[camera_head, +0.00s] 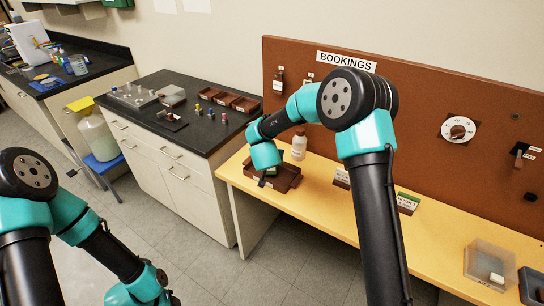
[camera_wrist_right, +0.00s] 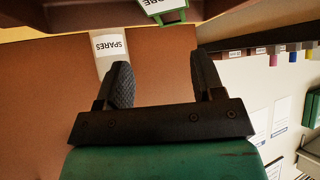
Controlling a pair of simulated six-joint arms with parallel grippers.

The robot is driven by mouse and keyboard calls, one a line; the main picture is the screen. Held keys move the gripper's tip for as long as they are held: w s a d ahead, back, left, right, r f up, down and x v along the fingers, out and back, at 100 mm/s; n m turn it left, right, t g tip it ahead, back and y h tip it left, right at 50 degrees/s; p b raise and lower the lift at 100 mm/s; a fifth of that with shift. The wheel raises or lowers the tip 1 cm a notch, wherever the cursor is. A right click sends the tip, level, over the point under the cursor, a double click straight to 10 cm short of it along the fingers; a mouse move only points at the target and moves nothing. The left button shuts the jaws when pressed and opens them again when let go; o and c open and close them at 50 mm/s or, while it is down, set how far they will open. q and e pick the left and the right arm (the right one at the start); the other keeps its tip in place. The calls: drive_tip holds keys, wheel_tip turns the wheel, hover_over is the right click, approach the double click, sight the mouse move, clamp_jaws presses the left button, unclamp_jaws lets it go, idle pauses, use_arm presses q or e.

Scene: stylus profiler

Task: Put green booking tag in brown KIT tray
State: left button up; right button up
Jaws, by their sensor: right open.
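The brown tray (camera_head: 291,180) stands on the yellow bench at its left end. Its brown wall (camera_wrist_right: 60,18) also crosses the top of the right wrist view. A green-edged tag with a white label (camera_wrist_right: 165,8) shows at that wall, cut off by the picture's top edge; I cannot tell whether it is inside the tray or at its rim. My right gripper (camera_wrist_right: 163,82) is open, its two dark fingers apart with nothing between them. In the head view it is at the tray, mostly hidden by my wrist. My left gripper is outside the head view; only its arm shows.
A white bottle (camera_head: 299,147) stands behind the tray. A green-topped card stand (camera_head: 408,202) and a clear bin (camera_head: 490,264) are farther right on the bench. The brown BOOKINGS board (camera_head: 425,90) rises behind. A black-topped counter (camera_head: 165,85) holds small trays and parts.

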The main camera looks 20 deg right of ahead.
drive_tip(key=s+a+r, duration=0.1)
drive_tip(key=s+r, duration=0.3)
drive_tip(key=r, duration=0.2)
drive_tip(key=shift+a+r, duration=0.4)
idle(0.6)
drive_tip(key=shift+s+r, duration=0.1)
drive_tip(key=shift+s, duration=0.1)
drive_tip(key=v, duration=1.7)
drive_tip(key=shift+a, duration=0.1)
